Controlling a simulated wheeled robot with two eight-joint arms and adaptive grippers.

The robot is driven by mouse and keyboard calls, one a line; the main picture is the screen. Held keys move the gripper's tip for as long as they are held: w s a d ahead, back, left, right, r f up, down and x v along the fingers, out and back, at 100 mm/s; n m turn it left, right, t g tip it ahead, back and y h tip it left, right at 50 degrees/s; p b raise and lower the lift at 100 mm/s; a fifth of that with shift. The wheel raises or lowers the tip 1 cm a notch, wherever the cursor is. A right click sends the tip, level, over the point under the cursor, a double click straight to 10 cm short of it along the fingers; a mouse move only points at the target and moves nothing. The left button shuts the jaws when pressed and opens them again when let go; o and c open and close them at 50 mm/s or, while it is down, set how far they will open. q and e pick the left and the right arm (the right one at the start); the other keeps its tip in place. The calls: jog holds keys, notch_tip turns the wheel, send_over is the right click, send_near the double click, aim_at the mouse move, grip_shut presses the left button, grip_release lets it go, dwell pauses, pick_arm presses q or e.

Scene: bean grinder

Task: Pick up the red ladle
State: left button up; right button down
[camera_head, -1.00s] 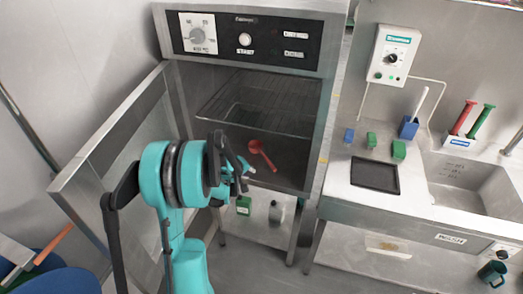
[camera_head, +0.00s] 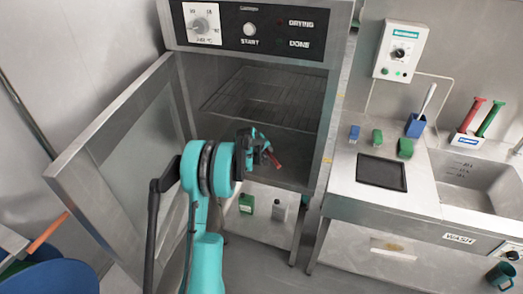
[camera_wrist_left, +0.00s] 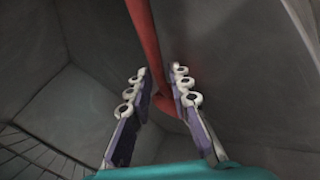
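The red ladle (camera_head: 276,160) lies on the floor of the open steel oven, its handle end showing just right of my left gripper (camera_head: 262,152) in the head view. The gripper and wrist hide the rest of it there. In the left wrist view the red ladle (camera_wrist_left: 147,40) runs down from the top and passes between the two fingers of my left gripper (camera_wrist_left: 160,84). The fingers stand apart on either side of it, with a gap at the tips. The ladle's lower part bends close to the right finger; contact cannot be told. My right gripper is not in view.
The oven door (camera_head: 120,140) stands open left of my arm. A wire rack (camera_head: 262,98) sits above the ladle. Green and grey bottles stand on the shelf below. A counter with a black tray (camera_head: 381,173) and a sink lies to the right.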

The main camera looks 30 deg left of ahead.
pick_arm(q)
jog(key=x, duration=0.2)
jog(key=shift+w+f, duration=0.15)
jog(key=shift+f, duration=0.1)
grip_shut()
jog(key=shift+r, duration=0.15)
